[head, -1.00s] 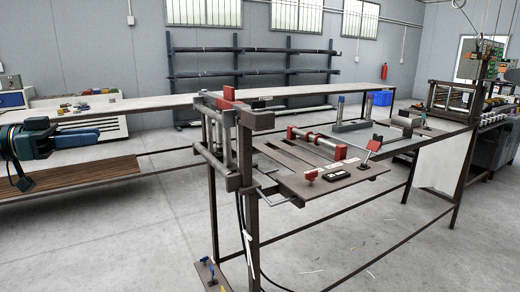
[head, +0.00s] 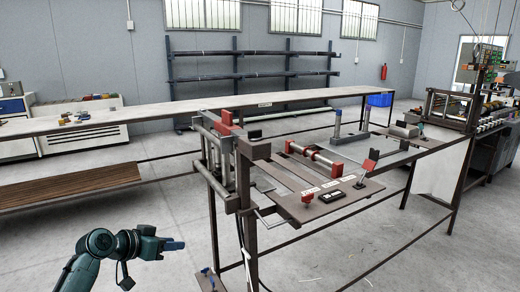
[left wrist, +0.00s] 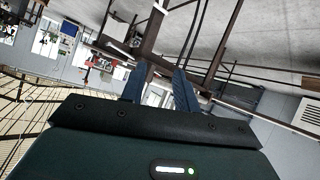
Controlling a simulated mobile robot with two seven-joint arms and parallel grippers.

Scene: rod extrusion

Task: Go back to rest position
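My left gripper (head: 174,245) is low in the head view, in front of the frame machine and to its left, with its fingers pointing right. It is clear of the machine and touches nothing visible. In the left wrist view its two blue fingers (left wrist: 159,88) stand apart with nothing between them, so it is open and empty. My right gripper is in neither view.
The metal frame machine (head: 330,200) with red clamps and a control plate stands in the middle. A long table (head: 200,115) runs behind it. A slatted wooden shelf (head: 70,185) lies at the left. Grey floor (head: 150,205) is open around the gripper.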

